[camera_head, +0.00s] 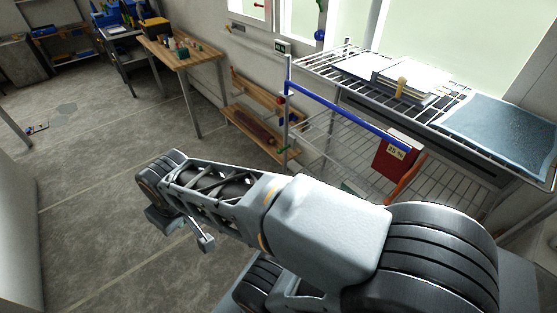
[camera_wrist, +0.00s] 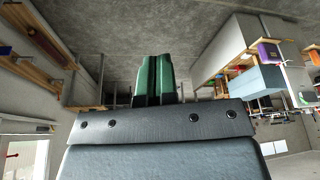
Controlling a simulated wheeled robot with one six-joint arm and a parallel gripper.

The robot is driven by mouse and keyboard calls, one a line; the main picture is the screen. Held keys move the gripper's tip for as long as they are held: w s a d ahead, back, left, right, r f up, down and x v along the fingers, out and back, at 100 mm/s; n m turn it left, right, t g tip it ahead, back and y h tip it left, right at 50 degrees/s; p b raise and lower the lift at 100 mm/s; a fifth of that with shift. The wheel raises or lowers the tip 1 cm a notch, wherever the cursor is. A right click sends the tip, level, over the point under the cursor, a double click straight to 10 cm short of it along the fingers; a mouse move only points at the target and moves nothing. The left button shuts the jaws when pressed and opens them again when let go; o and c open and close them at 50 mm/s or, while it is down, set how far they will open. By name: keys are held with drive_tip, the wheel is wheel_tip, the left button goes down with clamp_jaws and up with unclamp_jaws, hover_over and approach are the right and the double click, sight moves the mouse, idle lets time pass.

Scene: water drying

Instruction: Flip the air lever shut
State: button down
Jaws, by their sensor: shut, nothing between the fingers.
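I cannot pick out the air lever for certain. A blue pipe (camera_head: 345,116) runs along the front of the wire rack, with a small red part (camera_head: 281,100) and a small blue part at its left end; these are too small to tell as a lever. My gripper (camera_wrist: 155,80) shows in the wrist view with its green fingers together and nothing between them. It touches nothing there. In the head view my arm stretches left across the floor, and the fingers cannot be made out.
A wire rack (camera_head: 318,68) with papers and a blue-grey mat (camera_head: 497,132) stands at the right. A red 25 % sign (camera_head: 397,155) hangs from it. A low wooden bench (camera_head: 249,124) and a wooden table (camera_head: 178,60) line the wall. The floor at left is mostly clear.

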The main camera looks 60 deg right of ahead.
drive_tip(key=w+d+f+n+t+b, duration=0.2)
drive_tip(key=w+d+f+t+b, duration=0.3)
drive_tip(key=w+f+b, duration=0.7)
drive_tip(key=w+d+f+n+t+h+b, duration=0.1)
drive_tip(key=w+d+f+t+h+b, duration=0.15)
drive_tip(key=w+d+h+b, duration=0.35)
drive_tip(key=w+d+f+n+t+h+b, duration=0.1)
drive_tip(key=w+d+f+t+b, duration=0.15)
drive_tip(key=d+b, duration=0.4)
drive_tip(key=s+d+f+g+h+b, duration=0.1)
drive_tip(key=d+f+h+b, duration=0.35)
drive_tip(key=d, duration=0.35)
drive_tip(key=s+d+f+h+b, duration=0.1)
drive_tip(key=d+f+h+b, duration=0.4)
drive_tip(key=d, duration=0.3)
drive_tip(key=s+d+f+m+g+h+b, duration=0.1)
drive_tip(key=s+d+f+g+h+b, duration=0.2)
drive_tip(key=s+f+g+h+b, duration=0.1)
drive_tip(key=s+d+f+m+g+h+b, duration=0.1)
drive_tip(key=s+d+f+g+h+b, duration=0.2)
drive_tip(key=s+f+g+h, duration=0.4)
drive_tip(key=shift+s+g+b, duration=0.3)
drive_tip(key=shift+g+b, duration=0.2)
drive_tip(key=shift+g, duration=0.6)
drive_tip(key=shift+w+r, duration=0.1)
drive_tip(key=shift+r, duration=0.05)
